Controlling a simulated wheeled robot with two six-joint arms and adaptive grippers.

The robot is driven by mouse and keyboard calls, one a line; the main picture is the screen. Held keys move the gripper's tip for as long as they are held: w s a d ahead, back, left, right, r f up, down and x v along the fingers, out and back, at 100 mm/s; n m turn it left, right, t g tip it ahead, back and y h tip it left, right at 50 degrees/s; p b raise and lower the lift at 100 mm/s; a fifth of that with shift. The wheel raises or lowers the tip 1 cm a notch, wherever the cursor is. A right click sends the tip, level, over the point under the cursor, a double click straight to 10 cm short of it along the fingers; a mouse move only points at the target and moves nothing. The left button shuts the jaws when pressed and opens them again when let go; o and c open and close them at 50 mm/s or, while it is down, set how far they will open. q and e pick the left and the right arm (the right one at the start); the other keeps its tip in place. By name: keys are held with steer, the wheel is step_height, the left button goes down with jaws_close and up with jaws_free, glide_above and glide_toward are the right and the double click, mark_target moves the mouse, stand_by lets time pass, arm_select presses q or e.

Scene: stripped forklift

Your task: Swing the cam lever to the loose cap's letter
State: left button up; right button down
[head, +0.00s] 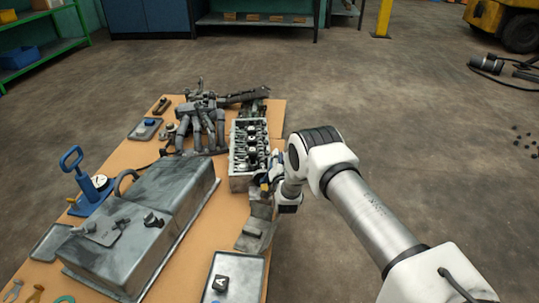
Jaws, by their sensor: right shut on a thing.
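My right gripper (268,180) is at the near right corner of the grey cylinder head (238,184). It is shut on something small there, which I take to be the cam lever. The gripper hides most of it, so its pointing direction and the letters around it cannot be read. A small yellow part shows beside the fingers. A dark loose cap (221,283) lies on a pale tray (253,281) at the near edge of the view. It bears a light mark that looks like an A, too small to be sure. My left gripper is not in view.
A large grey cover (160,215) lies on the tan bench left of the cylinder head. A blue hand press with a dial (88,182) stands at far left. A pipe manifold (207,120) lies behind. Open floor is to the right.

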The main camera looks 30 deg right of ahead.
steer(key=s+d+f+m+b, duration=0.2)
steer(key=d+f+m+b, duration=0.1)
steer(key=d+f+m, duration=0.2)
steer(key=shift+s+d+f+m, duration=0.25)
steer(key=shift+s+f+m, duration=0.05)
steer(key=shift+f+m, duration=0.35)
steer(key=c, duration=1.1)
jaws_free()
steer(key=shift+c, duration=0.2)
